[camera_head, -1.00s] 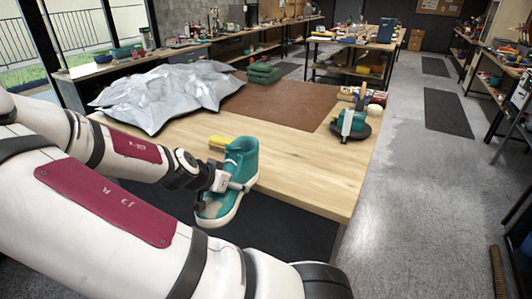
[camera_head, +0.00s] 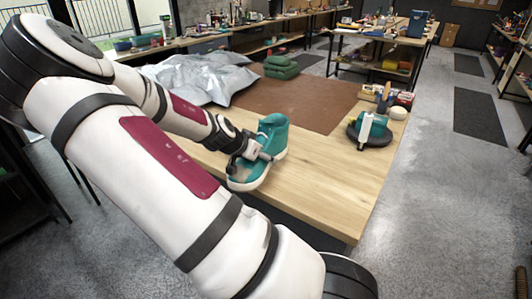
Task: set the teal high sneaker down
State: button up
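The teal high sneaker (camera_head: 273,135) has a white sole and a pale patch near the toe. Its toe points toward the lower left and its collar is up. My gripper (camera_head: 266,156) is at the sneaker's near side and appears closed on its upper. The sneaker is over the near edge of the wooden table (camera_head: 335,195). I cannot tell whether the sole touches the tabletop. My arm hides part of the table to the left.
A brown mat (camera_head: 315,101) covers the table's middle. Crumpled silver sheeting (camera_head: 200,78) lies at the left, with folded green cloths (camera_head: 281,66) behind. A teal and white tool on a dark round base (camera_head: 371,130) stands right. Bare wood lies right of the sneaker.

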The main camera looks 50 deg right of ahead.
jog(key=w+d, duration=0.1)
jog(key=d, duration=0.1)
jog(key=w+d, duration=0.1)
jog(key=d, duration=0.1)
jog(key=w+d, duration=0.1)
jog(key=d, duration=0.2)
jog(key=shift+w+f, duration=0.25)
jog(key=shift+f, duration=0.15)
jog(key=shift+f+p, duration=0.45)
jog(key=shift+f, duration=1.25)
jog(key=o, duration=1.5)
jog(key=shift+f, duration=0.1)
jog(key=shift+o, duration=0.2)
